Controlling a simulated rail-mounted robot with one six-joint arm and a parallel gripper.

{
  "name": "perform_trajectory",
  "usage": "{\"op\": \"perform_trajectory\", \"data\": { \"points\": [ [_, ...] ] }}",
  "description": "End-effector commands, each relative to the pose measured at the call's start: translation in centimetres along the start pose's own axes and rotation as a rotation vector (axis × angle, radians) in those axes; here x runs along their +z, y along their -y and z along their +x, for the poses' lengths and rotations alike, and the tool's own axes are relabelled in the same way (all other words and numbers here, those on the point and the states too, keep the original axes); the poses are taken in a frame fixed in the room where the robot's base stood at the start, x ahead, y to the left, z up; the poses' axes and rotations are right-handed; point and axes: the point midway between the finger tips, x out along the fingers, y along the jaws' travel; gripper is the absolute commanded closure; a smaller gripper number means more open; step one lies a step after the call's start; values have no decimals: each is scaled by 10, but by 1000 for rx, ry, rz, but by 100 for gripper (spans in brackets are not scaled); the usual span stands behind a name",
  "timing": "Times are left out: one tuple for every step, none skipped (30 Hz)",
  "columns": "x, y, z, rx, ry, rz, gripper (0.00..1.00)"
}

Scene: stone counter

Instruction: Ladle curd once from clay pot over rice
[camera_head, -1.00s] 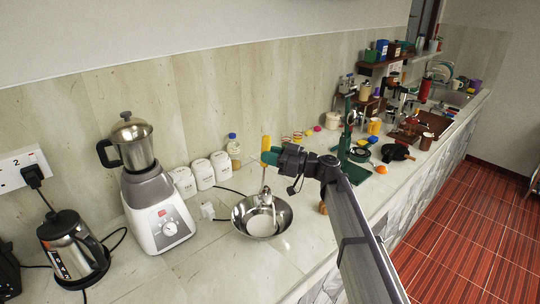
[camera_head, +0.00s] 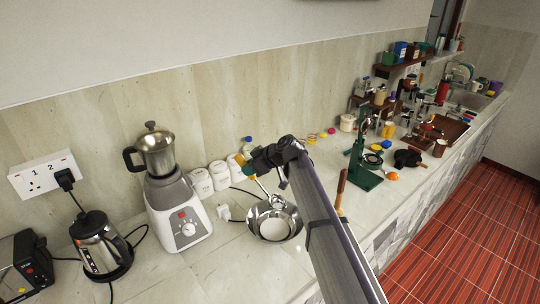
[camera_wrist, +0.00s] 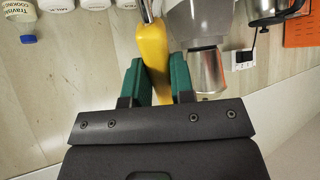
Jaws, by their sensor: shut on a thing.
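My gripper (camera_wrist: 153,85) is shut on the yellow handle (camera_wrist: 152,50) of a ladle, with a green finger on each side. In the head view the gripper (camera_head: 252,162) is above and behind the steel bowl, partly hidden by my arm. The ladle's metal shaft (camera_head: 263,188) slants down toward the bowl; its head is near the bowl, but I cannot tell whether it touches. The steel bowl (camera_head: 255,229) stands on the counter with a white mass (camera_head: 274,229) inside, which I cannot identify for sure. I cannot make out a clay pot for certain.
A mixer grinder (camera_head: 177,212) and steel kettle (camera_head: 99,244) stand left of the bowl. White canisters (camera_head: 201,183) line the wall behind. A green stand (camera_head: 362,168) and several small items are to the right.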

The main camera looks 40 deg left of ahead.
Motion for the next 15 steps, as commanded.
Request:
{"op": "perform_trajectory", "data": {
  "points": [
    [-18,-3,8,-3,71,-4,100],
    [-22,-3,15,-3,119,-3,100],
    [-26,-3,25,-2,178,-3,100],
    [-28,-3,31,-3,220,-2,100],
    [-30,-3,36,-1,257,-3,100],
    [-31,-2,43,-2,300,-3,100],
    [-32,-2,47,-1,325,-1,100],
    [-32,-2,50,-1,345,-2,100],
    [-32,-1,52,0,364,-1,100],
    [-32,-1,53,0,373,0,100],
    [-31,0,54,1,378,0,100],
    [-31,0,54,1,380,0,100],
    [-30,0,54,1,380,0,100],
    [-30,0,54,1,379,0,100],
    [-30,0,54,1,379,0,100]
  ]
}}
